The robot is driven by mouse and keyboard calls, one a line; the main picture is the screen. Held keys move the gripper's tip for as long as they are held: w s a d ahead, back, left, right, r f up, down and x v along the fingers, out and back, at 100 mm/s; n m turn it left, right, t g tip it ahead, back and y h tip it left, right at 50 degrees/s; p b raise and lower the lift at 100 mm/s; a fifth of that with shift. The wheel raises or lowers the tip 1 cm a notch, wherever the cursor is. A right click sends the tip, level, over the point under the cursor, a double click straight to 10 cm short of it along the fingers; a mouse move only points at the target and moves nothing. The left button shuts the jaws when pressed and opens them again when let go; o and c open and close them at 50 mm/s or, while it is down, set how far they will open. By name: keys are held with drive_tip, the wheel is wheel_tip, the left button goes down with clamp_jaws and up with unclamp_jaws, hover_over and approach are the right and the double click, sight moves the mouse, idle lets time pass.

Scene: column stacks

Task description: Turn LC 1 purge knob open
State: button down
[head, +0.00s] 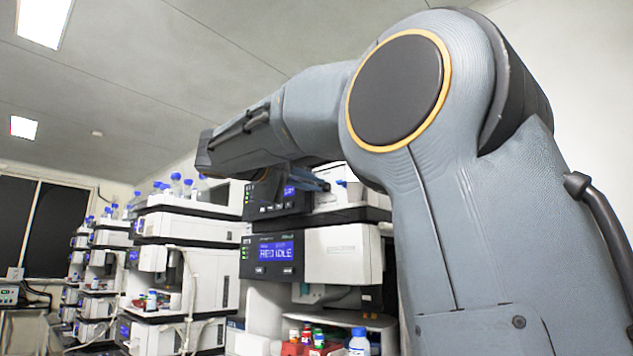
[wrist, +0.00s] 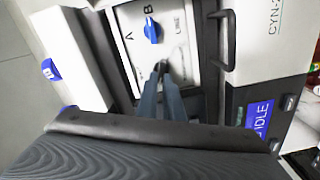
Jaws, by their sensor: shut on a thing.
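In the wrist view, a white pump panel lettered A, B and LINE (wrist: 180,40) carries a blue knob (wrist: 152,30). My gripper (wrist: 160,76) reaches onto this panel below the blue knob, its two slim fingers close together. They are shut on a small dark knob (wrist: 161,66), which I take as the purge knob; the fingers hide most of it, and its turn angle cannot be read. The blue knob is apart from the fingertips. In the head view, my gripper (head: 312,183) is at the upper part of the nearest instrument stack, mostly behind my arm.
Below in the head view is a module with a lit display reading IDLE (head: 275,251). A dark handle (wrist: 226,45) stands out right of the panel in the wrist view. Capped bottles (head: 358,342) stand on the lower shelf. More stacks (head: 165,260) stand to the left.

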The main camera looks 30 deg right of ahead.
drive_tip(key=shift+w+a+f+n, duration=0.15)
drive_tip(key=shift+f+n, duration=0.1)
drive_tip(key=shift+n, duration=0.65)
drive_tip(key=shift+p, duration=0.3)
drive_tip(key=c, duration=1.9)
unclamp_jaws()
drive_tip(key=shift+a, duration=0.25)
drive_tip(key=shift+d, duration=0.15)
drive_tip(key=b+v, duration=0.2)
drive_tip(key=v, duration=0.5)
drive_tip(key=shift+s+a, duration=0.2)
drive_tip(key=shift+a, duration=0.15)
drive_tip(key=shift+r, duration=0.1)
